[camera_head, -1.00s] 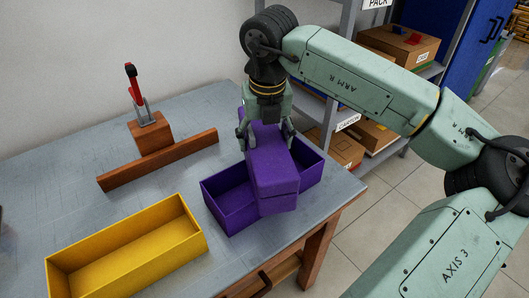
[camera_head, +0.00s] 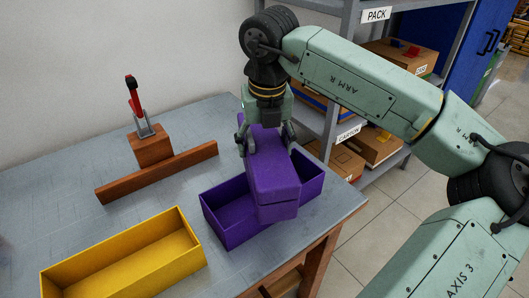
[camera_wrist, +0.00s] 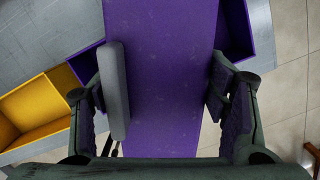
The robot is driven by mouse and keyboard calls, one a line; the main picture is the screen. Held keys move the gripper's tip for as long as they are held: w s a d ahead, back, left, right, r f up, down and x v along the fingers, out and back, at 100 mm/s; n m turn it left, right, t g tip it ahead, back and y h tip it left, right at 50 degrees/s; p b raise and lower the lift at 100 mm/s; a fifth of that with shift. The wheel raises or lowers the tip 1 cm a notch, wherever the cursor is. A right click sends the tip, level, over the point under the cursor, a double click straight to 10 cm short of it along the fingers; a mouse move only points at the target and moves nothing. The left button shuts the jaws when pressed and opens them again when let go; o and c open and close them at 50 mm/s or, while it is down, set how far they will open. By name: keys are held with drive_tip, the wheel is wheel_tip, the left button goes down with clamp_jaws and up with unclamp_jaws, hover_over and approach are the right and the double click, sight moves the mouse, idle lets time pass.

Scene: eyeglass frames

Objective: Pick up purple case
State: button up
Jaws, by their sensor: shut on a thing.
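The purple case (camera_head: 272,182) is a long closed box, held above an open purple tray (camera_head: 231,239) on the table. My gripper (camera_head: 267,138) is shut on the case, with one finger on each side of it. In the wrist view the case (camera_wrist: 160,80) fills the middle between my fingers (camera_wrist: 168,95). The case hides the middle of the purple tray, and I cannot tell how large the gap between them is.
A yellow open tray (camera_head: 125,258) lies on the grey table (camera_head: 70,170), left of the purple tray. A wooden stand (camera_head: 152,150) with a red-handled clamp stands behind. Shelves with cartons (camera_head: 374,143) are beyond the table's right edge.

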drive_tip(key=shift+s+a+r+b, duration=0.1)
drive_tip(key=shift+s+r+b, duration=0.5)
drive_tip(key=shift+r, duration=0.2)
drive_tip(key=s+a+r+b, duration=0.1)
drive_tip(key=s+b, duration=0.1)
drive_tip(key=s, duration=0.5)
drive_tip(key=s+a+b, duration=0.1)
drive_tip(key=s+b, duration=0.1)
drive_tip(key=s, duration=0.5)
drive_tip(key=shift+s+a+r, duration=0.3)
drive_tip(key=shift+a+r, duration=0.05)
